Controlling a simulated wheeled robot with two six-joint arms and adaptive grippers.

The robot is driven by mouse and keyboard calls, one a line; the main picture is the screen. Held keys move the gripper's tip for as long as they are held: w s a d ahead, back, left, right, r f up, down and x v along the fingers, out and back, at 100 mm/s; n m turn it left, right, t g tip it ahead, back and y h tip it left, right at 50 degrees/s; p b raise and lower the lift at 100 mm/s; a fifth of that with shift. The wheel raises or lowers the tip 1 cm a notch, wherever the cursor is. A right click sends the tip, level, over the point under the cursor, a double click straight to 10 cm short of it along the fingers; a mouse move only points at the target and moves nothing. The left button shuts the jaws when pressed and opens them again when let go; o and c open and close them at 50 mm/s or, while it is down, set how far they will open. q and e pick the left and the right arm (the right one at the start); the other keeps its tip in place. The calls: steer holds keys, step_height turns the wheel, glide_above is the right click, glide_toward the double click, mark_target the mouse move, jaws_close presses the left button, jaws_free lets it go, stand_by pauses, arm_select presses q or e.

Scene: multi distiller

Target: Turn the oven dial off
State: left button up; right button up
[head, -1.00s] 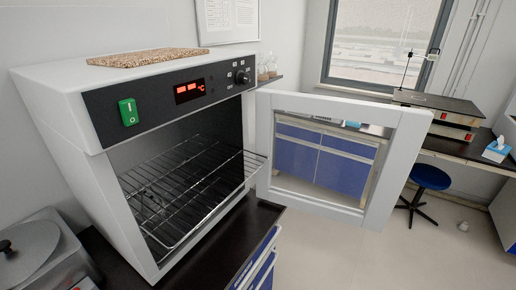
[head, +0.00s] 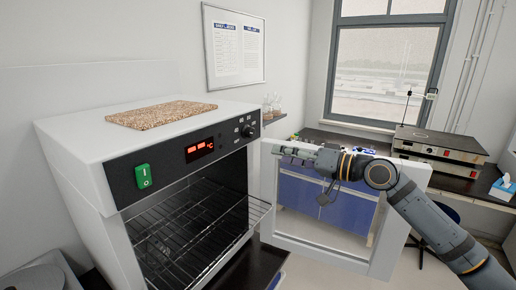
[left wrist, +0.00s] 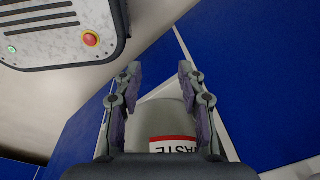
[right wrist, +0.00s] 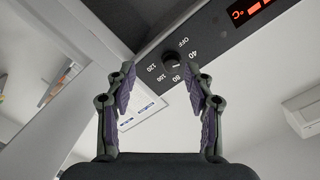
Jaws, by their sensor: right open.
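The white oven (head: 75,150) stands at the left with a dark front panel and a lit red display (head: 199,149). Its black dial (head: 248,131) is at the panel's right end; the dial also shows in the right wrist view (right wrist: 172,61), ringed by OFF and numbers. I cannot tell its setting. My right gripper (head: 278,150) is open, in front of and to the right of the dial, apart from it. In the right wrist view the dial lies ahead between the fingertips (right wrist: 158,72). My left gripper (left wrist: 159,70) is open and empty, away from the oven.
The oven door (head: 402,225) is open to the right, behind my right arm. A wire rack (head: 180,225) sticks out of the oven. A green switch (head: 142,176) is on the panel. A waste container (left wrist: 160,115) stands below my left gripper, beside blue cabinets.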

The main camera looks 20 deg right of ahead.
mark_target(253, 134)
step_height(253, 134, up, 4)
steer(key=d, duration=0.1)
steer(key=shift+m+t, duration=0.3)
steer(key=shift+t, duration=0.1)
steer(key=p+x, duration=0.8)
steer(key=x, duration=0.1)
steer(key=shift+w+a, duration=0.45)
steer(key=shift+w, duration=0.05)
steer(key=shift+f, duration=0.1)
steer(key=shift+c, duration=0.4)
